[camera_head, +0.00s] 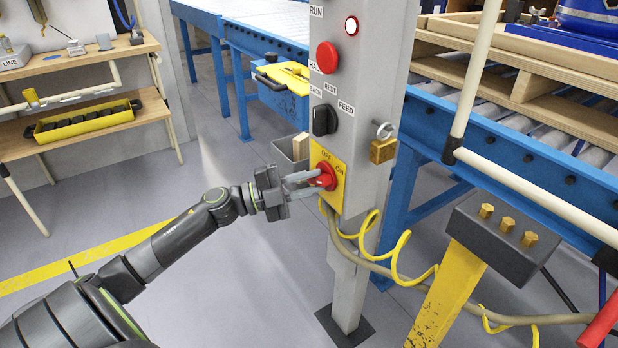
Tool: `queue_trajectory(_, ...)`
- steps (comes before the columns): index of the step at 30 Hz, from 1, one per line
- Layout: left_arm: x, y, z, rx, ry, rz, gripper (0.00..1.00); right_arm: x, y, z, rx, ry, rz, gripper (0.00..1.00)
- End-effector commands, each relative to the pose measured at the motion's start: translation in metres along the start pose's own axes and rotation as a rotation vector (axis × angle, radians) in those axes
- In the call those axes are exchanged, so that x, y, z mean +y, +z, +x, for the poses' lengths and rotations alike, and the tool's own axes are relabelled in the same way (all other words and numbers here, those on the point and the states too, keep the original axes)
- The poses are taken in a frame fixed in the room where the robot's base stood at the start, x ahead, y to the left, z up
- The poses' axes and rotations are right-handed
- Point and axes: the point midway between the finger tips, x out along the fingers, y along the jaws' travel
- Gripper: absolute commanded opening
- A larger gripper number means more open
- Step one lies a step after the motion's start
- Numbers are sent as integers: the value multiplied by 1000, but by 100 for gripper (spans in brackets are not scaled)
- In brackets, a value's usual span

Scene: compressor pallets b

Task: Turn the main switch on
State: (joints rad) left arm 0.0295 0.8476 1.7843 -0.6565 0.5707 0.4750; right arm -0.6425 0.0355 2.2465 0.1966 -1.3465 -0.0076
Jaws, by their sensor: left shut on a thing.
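The main switch (323,177) is a red rotary handle on a yellow plate (338,162) marked OFF and ON, low on the grey control post (357,90). My left gripper (307,181) reaches in from the left and is shut on the red handle. The fingers cover part of the handle, so I cannot tell exactly which mark it points to. My right gripper is not in view.
A brass padlock (383,151) hangs on the post's right side. A yellow coiled cable (397,262) hangs below. A blue roller conveyor (500,150) stands behind.

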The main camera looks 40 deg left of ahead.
Motion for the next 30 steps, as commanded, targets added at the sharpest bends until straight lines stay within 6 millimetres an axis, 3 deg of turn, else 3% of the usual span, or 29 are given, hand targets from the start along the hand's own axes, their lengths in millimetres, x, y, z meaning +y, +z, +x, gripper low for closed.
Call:
queue_trajectory(9, 0, 0, 0, 0, 43, 98, 0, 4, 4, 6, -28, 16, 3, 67)
queue_trajectory(24, 1, 0, -1, 0, 50, 116, 0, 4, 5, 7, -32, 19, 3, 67)
queue_trajectory(25, 1, 0, -1, 1, 50, 116, 23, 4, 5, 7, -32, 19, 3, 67)
queue_trajectory(30, 1, 0, 0, 0, 49, 114, 42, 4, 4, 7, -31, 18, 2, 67)
